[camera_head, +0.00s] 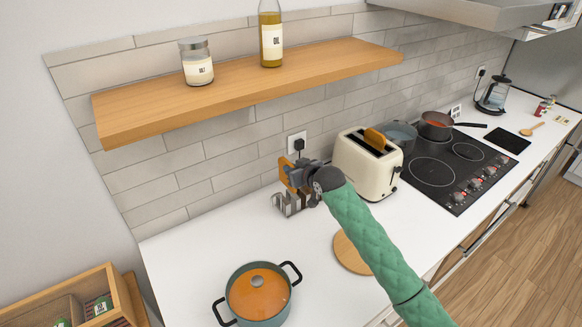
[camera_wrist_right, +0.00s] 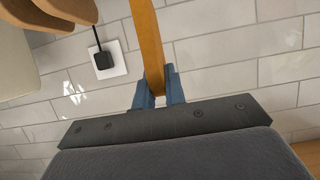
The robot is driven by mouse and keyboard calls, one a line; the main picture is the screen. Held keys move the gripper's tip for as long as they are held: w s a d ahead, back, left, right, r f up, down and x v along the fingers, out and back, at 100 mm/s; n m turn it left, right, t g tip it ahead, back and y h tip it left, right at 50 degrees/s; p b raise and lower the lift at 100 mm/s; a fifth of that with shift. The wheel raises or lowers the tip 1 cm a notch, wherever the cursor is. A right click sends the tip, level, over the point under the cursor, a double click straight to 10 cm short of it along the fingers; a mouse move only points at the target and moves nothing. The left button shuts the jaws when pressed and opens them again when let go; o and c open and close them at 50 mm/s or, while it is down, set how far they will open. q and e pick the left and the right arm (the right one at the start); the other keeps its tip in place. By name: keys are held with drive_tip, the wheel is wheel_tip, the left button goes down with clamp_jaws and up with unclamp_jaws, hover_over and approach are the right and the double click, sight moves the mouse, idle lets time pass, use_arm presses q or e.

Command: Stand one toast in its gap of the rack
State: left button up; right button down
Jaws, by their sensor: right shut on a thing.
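My right gripper (camera_head: 301,180) is shut on a slice of toast (camera_head: 286,175), held just above the metal rack (camera_head: 290,204) on the white counter. The wrist view shows the held toast (camera_wrist_right: 148,45) edge-on as a thin brown strip between the blue fingertips (camera_wrist_right: 158,92). The gripper and arm hide part of the rack, so I cannot tell whether the toast touches it. Another toast (camera_head: 375,139) sticks up from the cream toaster (camera_head: 362,170), right of the rack. My left gripper is not in view.
A round wooden board (camera_head: 350,256) lies below my right arm. A wooden shelf (camera_head: 250,92) with a jar (camera_head: 197,66) and an oil bottle (camera_head: 270,38) overhangs the counter. The counter left of the rack is clear.

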sight(292, 191)
drive_tip(key=shift+d+f, duration=0.1)
drive_tip(key=shift+f, duration=0.45)
drive_tip(key=shift+f+b, duration=0.95)
drive_tip(key=shift+f, duration=1)
drive_tip(key=shift+f+b, duration=0.5)
drive_tip(key=shift+f, duration=0.3)
drive_tip(key=c, duration=1.4)
unclamp_jaws()
